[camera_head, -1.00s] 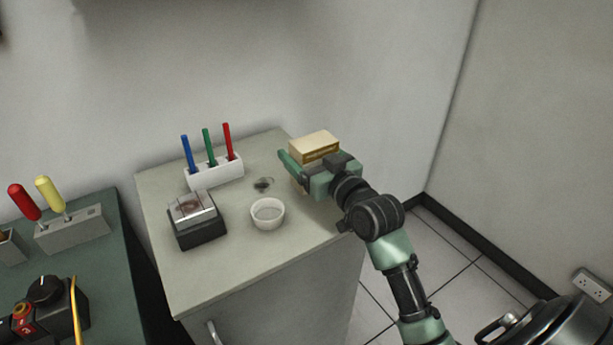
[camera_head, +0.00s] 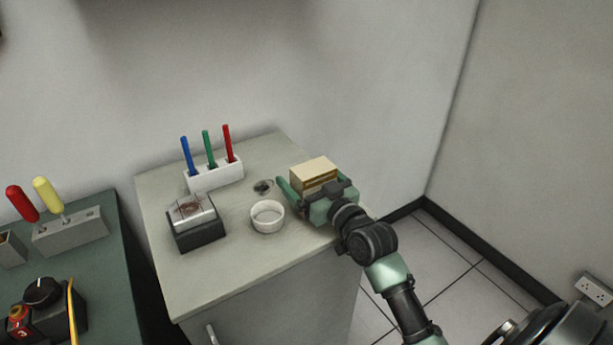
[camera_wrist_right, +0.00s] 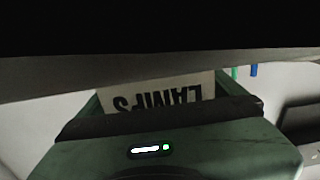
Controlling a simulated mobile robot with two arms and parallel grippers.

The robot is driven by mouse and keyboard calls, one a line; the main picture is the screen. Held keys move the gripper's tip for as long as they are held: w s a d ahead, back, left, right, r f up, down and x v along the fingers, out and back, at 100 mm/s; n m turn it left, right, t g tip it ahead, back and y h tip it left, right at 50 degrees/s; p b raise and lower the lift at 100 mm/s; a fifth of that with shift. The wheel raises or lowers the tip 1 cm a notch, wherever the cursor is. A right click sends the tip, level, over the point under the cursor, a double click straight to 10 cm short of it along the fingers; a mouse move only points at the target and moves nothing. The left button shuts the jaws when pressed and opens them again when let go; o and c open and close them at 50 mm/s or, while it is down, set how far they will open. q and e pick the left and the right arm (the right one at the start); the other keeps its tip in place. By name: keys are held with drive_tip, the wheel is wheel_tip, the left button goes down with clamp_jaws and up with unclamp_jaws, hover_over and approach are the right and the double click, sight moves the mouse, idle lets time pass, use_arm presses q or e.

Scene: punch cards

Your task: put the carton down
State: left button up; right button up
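The carton (camera_head: 316,169) is a tan box with a darker band, at the right back part of the grey cabinet top (camera_head: 240,262). My right gripper (camera_head: 306,180) has its green fingers on either side of it, seemingly shut on it. In the right wrist view the carton (camera_wrist_right: 158,93) shows upside-down "LAMPS" lettering and fills the space between the fingers. The carton's lower part is hidden by the gripper, so I cannot tell whether it touches the top. My left gripper is not in view.
A white bowl (camera_head: 267,217) and a small dark item (camera_head: 263,187) lie left of the gripper. A white holder (camera_head: 215,176) with blue, green and red pens stands behind. The cabinet's front area is clear.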

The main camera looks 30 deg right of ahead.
drive_tip(key=shift+r, duration=0.1)
drive_tip(key=shift+s, duration=0.2)
drive_tip(key=s, duration=0.5)
drive_tip(key=s+b, duration=0.1)
drive_tip(key=s, duration=0.5)
drive_tip(key=shift+s+d+r, duration=0.1)
drive_tip(key=shift+s+d, duration=0.1)
drive_tip(key=shift+s, duration=0.1)
